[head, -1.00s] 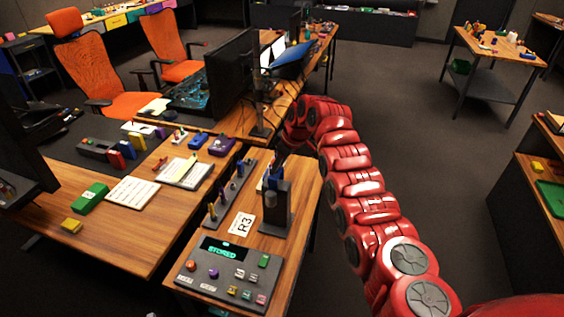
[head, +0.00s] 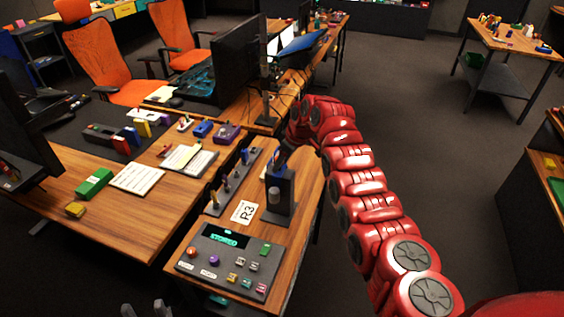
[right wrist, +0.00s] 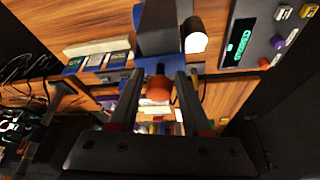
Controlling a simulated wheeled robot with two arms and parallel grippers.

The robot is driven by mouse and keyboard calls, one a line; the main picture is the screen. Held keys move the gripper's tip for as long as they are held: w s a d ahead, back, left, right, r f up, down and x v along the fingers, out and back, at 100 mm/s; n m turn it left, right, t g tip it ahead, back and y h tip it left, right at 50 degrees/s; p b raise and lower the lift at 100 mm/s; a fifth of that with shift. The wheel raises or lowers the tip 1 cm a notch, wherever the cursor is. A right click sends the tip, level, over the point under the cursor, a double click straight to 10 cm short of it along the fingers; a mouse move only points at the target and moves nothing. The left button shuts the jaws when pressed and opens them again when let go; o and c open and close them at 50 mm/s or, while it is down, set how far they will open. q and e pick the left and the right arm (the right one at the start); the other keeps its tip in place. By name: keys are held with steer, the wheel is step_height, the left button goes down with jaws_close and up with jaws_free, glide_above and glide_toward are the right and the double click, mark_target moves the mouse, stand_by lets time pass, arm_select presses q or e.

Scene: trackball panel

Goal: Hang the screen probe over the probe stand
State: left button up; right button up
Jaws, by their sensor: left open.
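The dark probe stand (head: 280,211) stands upright on the small wooden table, behind the control panel. What looks like the screen probe, a blue piece (head: 275,171), is at the stand's top. In the right wrist view the stand (right wrist: 160,40) is ahead, with blue below it and an orange round end (right wrist: 158,88) between my fingers. My right gripper (right wrist: 160,75) is open around that end, with gaps on both sides. In the head view its fingers are mostly hidden behind the stand. My left gripper (head: 147,308) is open and empty at the bottom edge.
A control panel (head: 225,262) reading STORED sits at the table's front, near a white R3 label (head: 243,212). A dark rack (head: 228,188) with several pegs stands left of the stand.

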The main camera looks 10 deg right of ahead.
steer(key=shift+o, duration=1.4)
